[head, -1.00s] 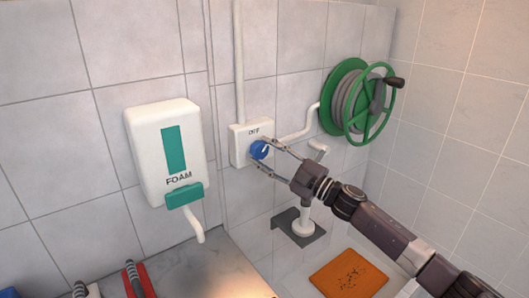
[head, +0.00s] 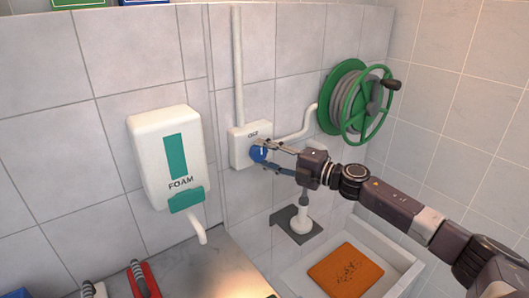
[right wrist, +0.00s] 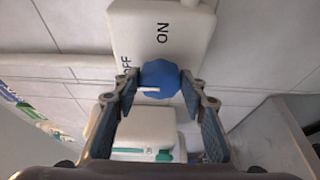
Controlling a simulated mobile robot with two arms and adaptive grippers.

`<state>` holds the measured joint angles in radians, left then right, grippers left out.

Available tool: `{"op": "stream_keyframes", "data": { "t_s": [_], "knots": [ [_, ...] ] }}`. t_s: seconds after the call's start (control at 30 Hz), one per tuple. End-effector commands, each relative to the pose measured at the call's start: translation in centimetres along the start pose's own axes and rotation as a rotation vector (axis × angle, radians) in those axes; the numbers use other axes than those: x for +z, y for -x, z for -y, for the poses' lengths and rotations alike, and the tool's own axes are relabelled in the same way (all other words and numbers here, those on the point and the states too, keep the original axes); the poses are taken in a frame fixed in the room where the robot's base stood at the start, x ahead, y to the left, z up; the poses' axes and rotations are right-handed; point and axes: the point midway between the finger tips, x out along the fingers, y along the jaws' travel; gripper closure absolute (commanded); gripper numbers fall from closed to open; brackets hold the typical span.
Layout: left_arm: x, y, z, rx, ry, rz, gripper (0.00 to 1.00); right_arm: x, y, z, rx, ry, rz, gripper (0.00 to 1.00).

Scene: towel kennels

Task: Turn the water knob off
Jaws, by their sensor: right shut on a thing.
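The blue water knob (head: 258,153) with a white pointer sits on a white wall box (head: 240,148) marked OFF at its top in the head view. My right gripper (head: 261,154) is shut on the knob, one finger on each side. In the right wrist view the blue knob (right wrist: 163,79) sits between the fingertips of the gripper (right wrist: 160,82). Its white pointer points left in that view, toward the side of the OFF label and away from ON above. The fingers partly cover the OFF label there. My left gripper is not in view.
A white FOAM dispenser (head: 168,155) hangs left of the box. A green hose reel (head: 352,100) is on the wall to the right. A red-based tool (head: 145,280) lies at lower left.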

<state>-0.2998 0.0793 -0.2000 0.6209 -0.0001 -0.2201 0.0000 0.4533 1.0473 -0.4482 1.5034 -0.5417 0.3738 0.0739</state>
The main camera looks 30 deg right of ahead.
Motion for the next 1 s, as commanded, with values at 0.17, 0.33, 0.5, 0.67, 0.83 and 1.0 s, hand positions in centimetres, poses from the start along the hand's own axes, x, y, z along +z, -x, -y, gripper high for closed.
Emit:
{"op": "stream_keyframes", "data": {
  "t_s": [0.17, 0.33, 0.5, 0.67, 0.83, 1.0],
  "knots": [
    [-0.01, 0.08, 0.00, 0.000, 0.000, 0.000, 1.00, -0.06, 0.00, 0.18, -0.007, 0.012, -0.001, 0.86],
    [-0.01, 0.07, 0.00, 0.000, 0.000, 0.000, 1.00, -0.08, 0.00, 0.20, -0.008, 0.013, -0.002, 0.86],
    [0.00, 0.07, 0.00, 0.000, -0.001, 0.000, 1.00, -0.09, 0.00, 0.21, -0.008, 0.013, -0.002, 0.57],
    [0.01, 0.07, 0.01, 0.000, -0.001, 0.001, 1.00, -0.07, 0.00, 0.13, -0.006, 0.012, -0.002, 0.44],
    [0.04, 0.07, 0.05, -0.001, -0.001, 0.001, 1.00, -0.05, -0.01, 0.06, -0.005, 0.011, -0.001, 0.44],
    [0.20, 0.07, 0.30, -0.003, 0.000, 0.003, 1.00, 0.01, 0.34, 0.08, -0.005, 0.011, 0.000, 0.44]
  ]
}}
